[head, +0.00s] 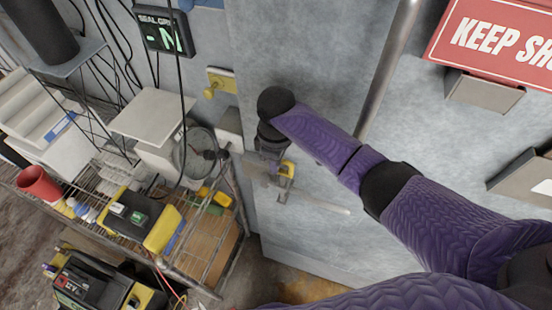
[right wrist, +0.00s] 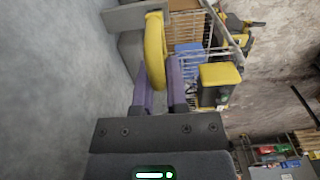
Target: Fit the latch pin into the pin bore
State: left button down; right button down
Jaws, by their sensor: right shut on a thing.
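My right gripper (head: 279,175) is at the latch on the grey freezer door, beside the door's left edge. It is shut on the latch pin (head: 287,167), which shows as a yellow piece. In the right wrist view the pin's curved yellow loop (right wrist: 155,48) is between the two purple fingers (right wrist: 160,80). A grey metal bracket (right wrist: 135,18) lies just past the loop and partly behind it. The pin bore cannot be made out; the gripper and pin hide that spot. Whether the pin's tip is in the bore cannot be told. My left gripper is not in view.
A metal door handle bar (head: 388,65) runs above the arm. A red sign (head: 497,40) is at upper right. A wire cart (head: 215,265) with tools stands at left, below a hanging dark cable (head: 180,110).

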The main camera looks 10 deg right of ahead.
jog(key=shift+f+b, duration=1.5)
jog(key=shift+f, duration=0.75)
jog(key=c, duration=0.6)
grip_release()
notch_tip(320, 180, up, 10)
jog(key=shift+f, duration=0.1)
